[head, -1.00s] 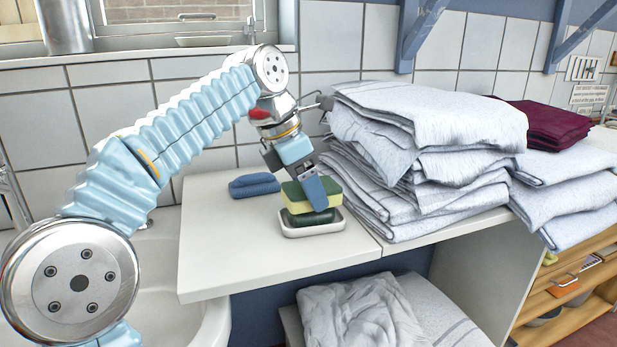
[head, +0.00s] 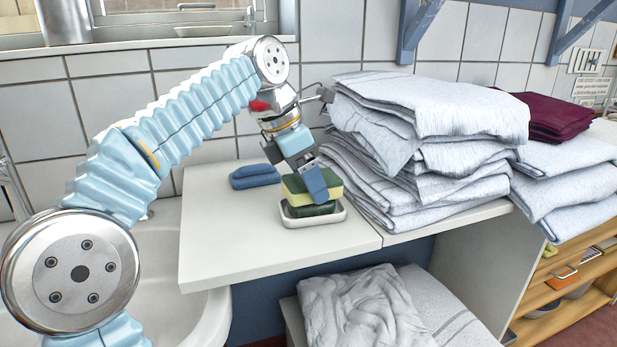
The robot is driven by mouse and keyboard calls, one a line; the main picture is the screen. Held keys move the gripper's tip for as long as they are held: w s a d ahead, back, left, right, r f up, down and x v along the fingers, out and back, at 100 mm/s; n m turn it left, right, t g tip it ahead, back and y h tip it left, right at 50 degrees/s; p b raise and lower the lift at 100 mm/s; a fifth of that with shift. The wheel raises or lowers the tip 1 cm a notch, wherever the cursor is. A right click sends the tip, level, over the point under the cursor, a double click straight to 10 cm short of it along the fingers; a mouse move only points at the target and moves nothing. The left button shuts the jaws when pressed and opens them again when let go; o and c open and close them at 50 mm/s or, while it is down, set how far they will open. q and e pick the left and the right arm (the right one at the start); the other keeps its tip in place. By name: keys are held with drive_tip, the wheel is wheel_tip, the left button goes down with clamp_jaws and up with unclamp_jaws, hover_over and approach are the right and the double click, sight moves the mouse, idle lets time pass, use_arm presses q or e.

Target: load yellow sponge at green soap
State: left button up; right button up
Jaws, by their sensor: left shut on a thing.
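My left gripper (head: 312,187) comes down from above and is shut on the yellow sponge (head: 296,195), which has a dark green top layer. The sponge sits directly above the green soap (head: 318,210). The soap is dark green and lies in a white soap dish (head: 316,221) on the white counter. I cannot tell whether the sponge rests on the soap or hangs just over it. A blue gripper finger covers the right part of the sponge. My right gripper does not show.
A blue folded cloth or brush-like item (head: 254,176) lies behind left on the counter (head: 225,240). A tall stack of pale folded linen (head: 425,150) stands close on the right. A sink (head: 175,270) is at the left. The counter's front left is clear.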

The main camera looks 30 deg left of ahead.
use_arm(q)
drive_tip(key=shift+f, duration=0.45)
idle(1.4)
drive_tip(key=shift+r, duration=3.55)
